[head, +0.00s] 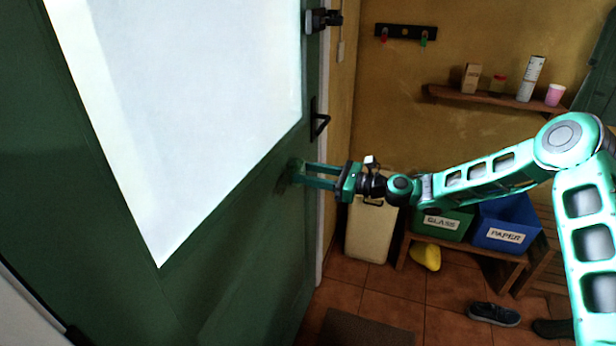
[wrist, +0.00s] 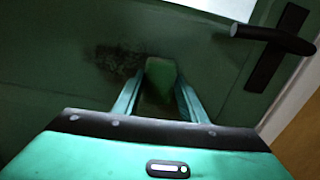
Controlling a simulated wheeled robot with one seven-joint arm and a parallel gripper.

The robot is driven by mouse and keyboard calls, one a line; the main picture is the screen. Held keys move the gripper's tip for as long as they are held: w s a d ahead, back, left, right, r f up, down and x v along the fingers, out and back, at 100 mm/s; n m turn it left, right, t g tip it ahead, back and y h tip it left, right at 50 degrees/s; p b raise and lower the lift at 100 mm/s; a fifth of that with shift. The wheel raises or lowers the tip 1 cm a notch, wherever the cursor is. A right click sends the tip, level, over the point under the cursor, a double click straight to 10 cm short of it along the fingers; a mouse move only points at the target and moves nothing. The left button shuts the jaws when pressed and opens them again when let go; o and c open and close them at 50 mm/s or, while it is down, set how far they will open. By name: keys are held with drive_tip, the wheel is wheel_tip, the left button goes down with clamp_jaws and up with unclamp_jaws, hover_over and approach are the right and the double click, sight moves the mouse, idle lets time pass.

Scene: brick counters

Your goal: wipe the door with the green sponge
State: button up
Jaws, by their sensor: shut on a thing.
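The green door (head: 240,240) fills the left of the head view and has a large pale window pane. My gripper (head: 300,172) reaches to the door's surface, below and left of the black door handle (head: 319,122). In the wrist view my gripper (wrist: 160,92) is shut on the green sponge (wrist: 160,76), which sits between the fingertips against or very near the door. A dark smudge (wrist: 118,62) lies on the door just left of the sponge. In the head view the sponge is hard to tell from the green door.
A black lock (head: 322,20) sits high on the door's edge. A beige bin (head: 370,232), a green glass box (head: 443,222) and a blue paper box (head: 506,224) stand behind my arm. A shelf (head: 490,98) hangs on the wall. A doormat (head: 365,328) and shoe (head: 494,313) lie on the floor.

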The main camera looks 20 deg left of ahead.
sight(303, 163)
drive_tip(key=shift+r, duration=0.8)
drive_tip(key=shift+s, duration=1.75)
drive_tip(key=shift+s+a, duration=0.2)
drive_tip(key=shift+s, duration=1.55)
drive_tip(key=shift+s+a, duration=0.2)
drive_tip(key=shift+s, duration=1.5)
drive_tip(key=shift+s+a, duration=0.2)
drive_tip(key=shift+s, duration=1.55)
drive_tip(key=shift+r, duration=0.7)
drive_tip(key=shift+w+d, duration=0.2)
drive_tip(key=shift+w, duration=0.7)
drive_tip(key=shift+w+d, duration=0.15)
drive_tip(key=shift+w, duration=0.75)
drive_tip(key=shift+w+d, duration=0.2)
drive_tip(key=shift+w, duration=4.95)
drive_tip(key=d, duration=0.6)
drive_tip(key=shift+s, duration=0.25)
